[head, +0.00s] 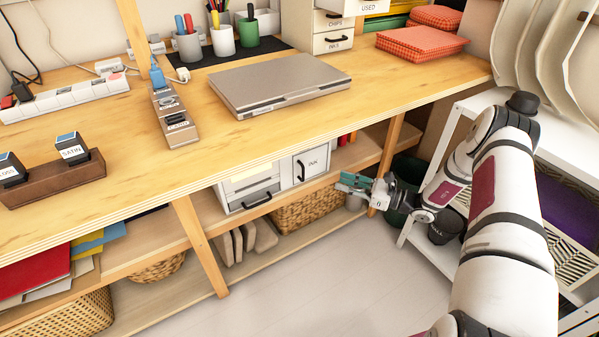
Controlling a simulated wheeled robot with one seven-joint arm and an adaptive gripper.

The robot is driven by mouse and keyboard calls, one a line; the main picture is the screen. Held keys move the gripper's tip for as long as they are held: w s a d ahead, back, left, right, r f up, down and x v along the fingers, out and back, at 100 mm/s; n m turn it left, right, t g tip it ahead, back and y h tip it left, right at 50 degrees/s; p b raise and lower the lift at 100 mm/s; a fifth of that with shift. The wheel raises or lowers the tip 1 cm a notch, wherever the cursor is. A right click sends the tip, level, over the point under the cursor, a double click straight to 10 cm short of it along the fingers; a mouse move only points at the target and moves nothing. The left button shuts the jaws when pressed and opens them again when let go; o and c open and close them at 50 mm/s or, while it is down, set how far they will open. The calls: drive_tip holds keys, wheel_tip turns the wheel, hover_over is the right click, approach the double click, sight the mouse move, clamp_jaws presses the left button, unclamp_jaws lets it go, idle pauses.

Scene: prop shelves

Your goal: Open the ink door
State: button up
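The ink door (313,162) is a white panel labelled INK with a dark vertical handle (300,170). It is on the right front of a white cabinet-like unit on the shelf under the wooden bench, and it looks shut. My gripper (349,183), with teal fingers, is to the right of and slightly below the door, apart from it. It points left, near the shelf's front edge. The fingers are too small here to tell whether they are open or shut. Nothing shows held in them.
A wooden bench leg (386,162) stands just behind my gripper. The bench top (200,150) overhangs the unit. A wicker basket (308,208) sits below. A white rack (440,150) stands at the right. The floor (310,275) in front is clear.

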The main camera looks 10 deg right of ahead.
sight(307, 172)
drive_tip(key=b+x, duration=0.3)
drive_tip(key=x, duration=1)
drive_tip(key=shift+s+a, duration=0.1)
drive_tip(key=shift+a, duration=0.05)
drive_tip(key=shift+c, duration=0.6)
clamp_jaws()
